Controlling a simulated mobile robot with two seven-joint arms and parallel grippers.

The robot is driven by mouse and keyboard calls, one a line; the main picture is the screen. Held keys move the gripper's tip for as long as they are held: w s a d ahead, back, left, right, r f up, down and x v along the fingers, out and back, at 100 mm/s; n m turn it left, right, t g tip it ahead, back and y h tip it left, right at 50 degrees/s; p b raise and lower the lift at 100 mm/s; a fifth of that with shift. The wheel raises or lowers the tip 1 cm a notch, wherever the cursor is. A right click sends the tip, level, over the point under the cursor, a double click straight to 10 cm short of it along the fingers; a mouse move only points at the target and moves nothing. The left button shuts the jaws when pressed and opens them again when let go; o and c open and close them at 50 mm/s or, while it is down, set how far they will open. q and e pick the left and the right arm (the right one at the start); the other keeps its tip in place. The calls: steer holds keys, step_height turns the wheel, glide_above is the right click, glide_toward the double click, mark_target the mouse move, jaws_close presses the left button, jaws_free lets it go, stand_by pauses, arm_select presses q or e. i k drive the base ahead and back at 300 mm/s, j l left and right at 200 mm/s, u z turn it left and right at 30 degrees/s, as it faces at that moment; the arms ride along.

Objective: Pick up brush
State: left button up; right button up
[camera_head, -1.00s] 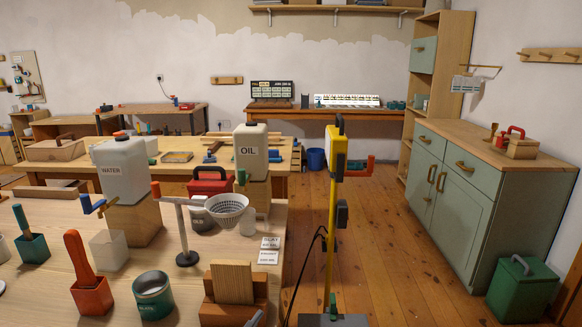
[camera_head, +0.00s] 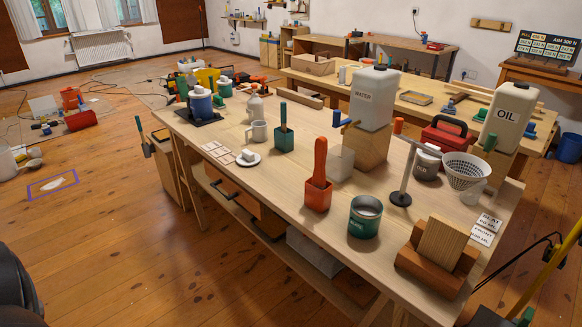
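No brush head is plainly visible. A thick red-orange handle (camera_head: 320,160) stands upright in a red square holder (camera_head: 318,197) on the near workbench (camera_head: 270,185). A dark green handle (camera_head: 283,116) stands in a green square holder (camera_head: 284,140) farther back on the same bench. The lower ends of both are hidden in their holders, so I cannot tell which is a brush. A green-handled tool (camera_head: 143,140) hangs at the bench's left end; its type is too small to tell. Neither of my grippers is in view.
Around the red holder are a green tin (camera_head: 365,217), a wooden block in a stand (camera_head: 440,245), a metal post (camera_head: 403,180) and a white water container (camera_head: 374,97). The floor left of the bench is mostly open, with a purple-outlined patch (camera_head: 53,185).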

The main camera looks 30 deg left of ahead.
mark_target(319, 179)
steer(key=u, duration=0.9)
